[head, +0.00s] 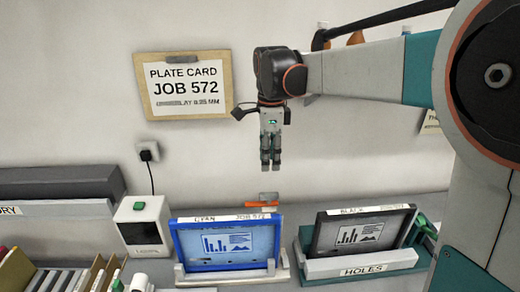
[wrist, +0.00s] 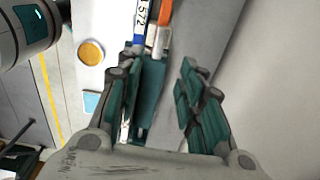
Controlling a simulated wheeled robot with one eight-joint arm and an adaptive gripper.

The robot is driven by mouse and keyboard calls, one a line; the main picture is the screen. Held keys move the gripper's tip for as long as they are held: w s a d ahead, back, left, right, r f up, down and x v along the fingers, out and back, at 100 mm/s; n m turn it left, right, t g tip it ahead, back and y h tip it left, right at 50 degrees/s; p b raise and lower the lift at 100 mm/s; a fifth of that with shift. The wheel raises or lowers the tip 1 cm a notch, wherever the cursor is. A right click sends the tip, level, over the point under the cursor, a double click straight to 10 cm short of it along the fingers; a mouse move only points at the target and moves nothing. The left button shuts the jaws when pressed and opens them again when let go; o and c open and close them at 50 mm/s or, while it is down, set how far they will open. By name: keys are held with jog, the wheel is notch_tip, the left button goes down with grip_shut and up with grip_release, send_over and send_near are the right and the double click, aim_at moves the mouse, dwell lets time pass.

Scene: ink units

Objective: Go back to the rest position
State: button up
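My gripper (head: 270,165) hangs pointing down in front of the wall, above the bench and above the gap between the two framed units. In the wrist view its two fingers (wrist: 160,105) stand apart with nothing held between them. The blue cyan unit (head: 228,243), labelled CYAN and JOB 572, stands upright in a pale holder at lower centre. The blue unit's labelled top edge also shows in the wrist view (wrist: 141,20).
A plate card (head: 187,86) reading JOB 572 hangs on the wall at left of my gripper. A white device (head: 144,226) with a green button stands left of the cyan unit. A small orange-handled item (head: 262,204) lies behind the units. The space around my gripper looks clear.

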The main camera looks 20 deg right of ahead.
jog(key=s+f+n+t+b, duration=0.7)
jog(key=s+f+n+b, duration=1.1)
jog(key=s+f+n, duration=0.2)
jog(key=shift+s+f, duration=1.3)
jog(key=shift+f, duration=0.55)
